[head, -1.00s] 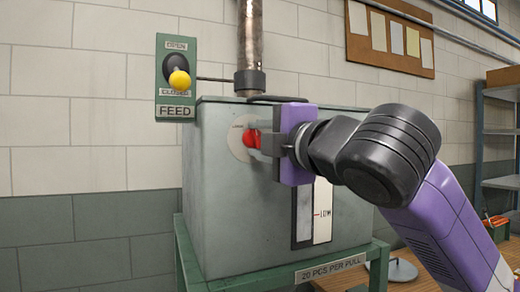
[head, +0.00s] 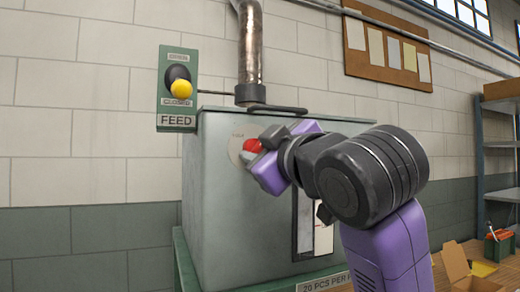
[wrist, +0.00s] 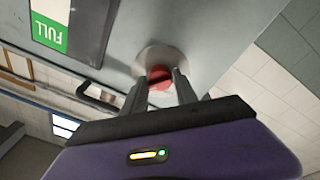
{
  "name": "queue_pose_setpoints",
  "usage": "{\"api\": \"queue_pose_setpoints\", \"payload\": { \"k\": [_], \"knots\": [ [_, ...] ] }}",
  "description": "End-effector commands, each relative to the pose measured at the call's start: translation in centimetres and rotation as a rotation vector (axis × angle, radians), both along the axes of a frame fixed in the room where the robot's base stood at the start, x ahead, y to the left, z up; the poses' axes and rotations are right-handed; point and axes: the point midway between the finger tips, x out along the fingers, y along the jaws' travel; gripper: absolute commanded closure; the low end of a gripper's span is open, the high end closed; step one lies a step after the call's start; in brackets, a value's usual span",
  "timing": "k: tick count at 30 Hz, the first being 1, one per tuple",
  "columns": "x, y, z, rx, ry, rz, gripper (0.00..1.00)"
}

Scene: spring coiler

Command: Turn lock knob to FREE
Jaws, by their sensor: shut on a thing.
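The lock knob is red (head: 251,146) and sits on a round pale plate (head: 235,150) on the front of the grey-green machine box (head: 215,190). The plate's small lettering is too small to read. My gripper (head: 253,151) is at the knob and tilted against the box edges. In the wrist view the two dark fingers (wrist: 159,80) lie on either side of the red knob (wrist: 160,73), shut on it. The fingers partly hide the knob, so its pointing direction cannot be told.
A FEED panel (head: 177,122) with a yellow-knobbed lever (head: 182,90) is left of the box. A vertical pipe (head: 250,45) rises behind its top, near a dark handle (head: 277,109). A level window (head: 323,239) is below my wrist. Shelves (head: 500,150) stand at right.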

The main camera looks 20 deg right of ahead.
Motion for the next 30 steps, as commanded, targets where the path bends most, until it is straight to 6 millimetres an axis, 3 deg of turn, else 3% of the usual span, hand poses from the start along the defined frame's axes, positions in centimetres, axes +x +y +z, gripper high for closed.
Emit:
{"api": "queue_pose_setpoints", "payload": {
  "k": [9, 25, 26, 28, 30],
  "knots": [
    [0.13, 0.26, -0.50, 0.118, 0.012, 0.004, 1.00],
    [0.14, 0.28, -0.50, 0.140, 0.013, 0.003, 1.00],
    [0.14, 0.29, -0.49, 0.140, 0.013, 0.003, 0.63],
    [0.13, 0.27, -0.47, 0.140, 0.011, 0.003, 0.50],
    [0.10, 0.23, -0.39, 0.140, 0.010, 0.003, 0.45]
  ]
}}
